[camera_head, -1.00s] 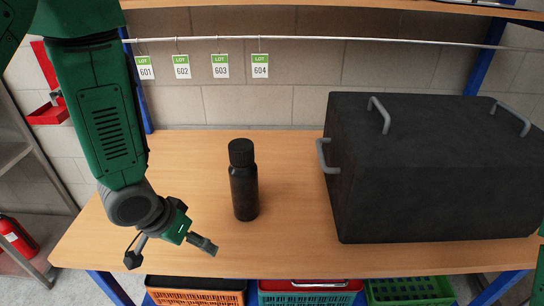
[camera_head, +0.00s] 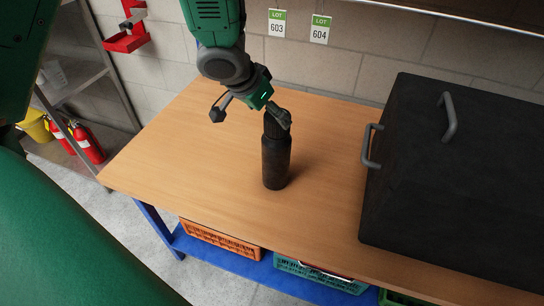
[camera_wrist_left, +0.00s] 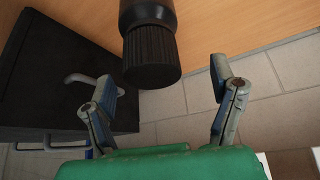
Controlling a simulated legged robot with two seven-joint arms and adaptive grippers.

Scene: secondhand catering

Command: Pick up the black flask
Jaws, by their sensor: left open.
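The black flask (camera_head: 276,162) stands upright on the wooden table, left of the large black box. In the wrist view its ribbed cap (camera_wrist_left: 152,55) points down from the top edge, between and partly beyond my fingertips. My left gripper (camera_head: 279,116) is at the flask's cap, and its fingers partly hide the cap in the head view. Its two fingers are spread wide in the wrist view (camera_wrist_left: 163,74), with a visible gap on both sides of the cap. My right gripper is out of view.
The large black box (camera_head: 455,170) with grey handles fills the table's right side. The wooden table (camera_head: 190,160) is clear left of the flask. Lot tags (camera_head: 277,24) hang behind. Crates (camera_head: 220,240) sit on the blue shelf below. Fire extinguishers (camera_head: 88,143) stand far left.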

